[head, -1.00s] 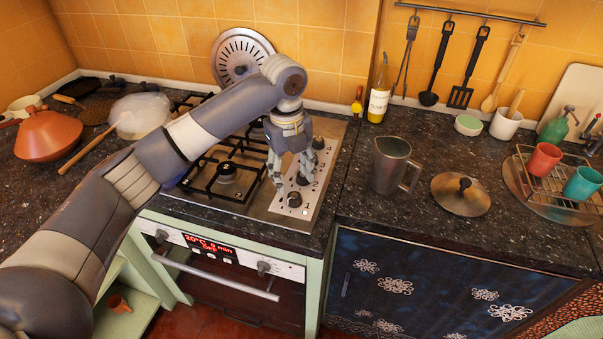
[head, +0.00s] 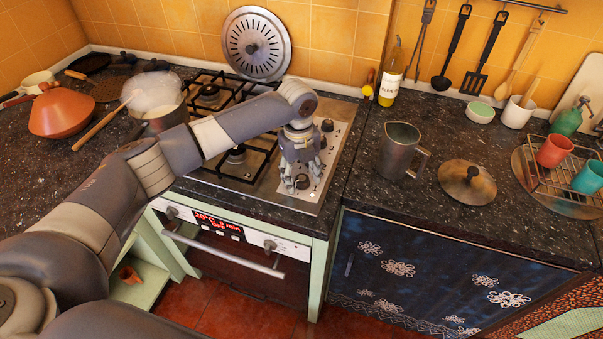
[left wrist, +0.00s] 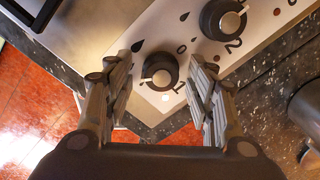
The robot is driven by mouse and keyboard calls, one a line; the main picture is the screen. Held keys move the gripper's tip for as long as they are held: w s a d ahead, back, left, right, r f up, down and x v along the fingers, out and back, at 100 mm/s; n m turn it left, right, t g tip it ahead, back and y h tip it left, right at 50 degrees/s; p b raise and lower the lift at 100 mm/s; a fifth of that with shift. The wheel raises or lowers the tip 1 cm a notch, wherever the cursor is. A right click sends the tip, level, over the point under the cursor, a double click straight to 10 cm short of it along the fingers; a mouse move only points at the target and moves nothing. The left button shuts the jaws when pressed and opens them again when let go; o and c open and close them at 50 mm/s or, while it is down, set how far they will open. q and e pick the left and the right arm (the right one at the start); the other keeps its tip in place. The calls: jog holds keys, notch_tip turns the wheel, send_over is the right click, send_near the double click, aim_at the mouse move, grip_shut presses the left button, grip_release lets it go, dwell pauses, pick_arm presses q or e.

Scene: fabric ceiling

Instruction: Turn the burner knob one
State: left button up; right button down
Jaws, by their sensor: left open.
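Burner knob one (left wrist: 160,71) is a round black knob with a pale pointer bar, on the white control strip (left wrist: 140,45) beside the printed "1". It also shows at the front of the strip in the head view (head: 302,181). My left gripper (left wrist: 163,95) is open, its fingers on either side of knob one; I cannot tell whether they touch it. In the head view the left gripper (head: 302,178) hangs over the front of the strip, partly hiding it. Knob two (left wrist: 224,19) sits just beyond, by the printed "2". My right gripper is not in view.
Black pan grates (head: 237,155) cover the hob to the left. A metal jug (head: 398,150) and a round metal lid (head: 467,183) stand on the dark counter to the right. The oven handle (head: 222,250) runs below the hob's front edge.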

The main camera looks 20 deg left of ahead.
pick_arm(q)
jog(key=shift+w+f, duration=0.1)
jog(key=shift+c, duration=0.8)
jog(key=c, duration=0.9)
jog(key=n+p, duration=0.1)
jog(key=p, duration=0.1)
jog(key=n+p, duration=0.2)
jog(key=shift+r+n+p, duration=0.25)
jog(key=shift+n+p, duration=0.05)
jog(key=shift+p, duration=0.05)
jog(key=shift+f+n+p, duration=0.2)
jog(key=shift+n+p, duration=0.45)
jog(key=shift+n, duration=0.35)
jog(key=o, duration=1.1)
jog(key=shift+c, duration=0.2)
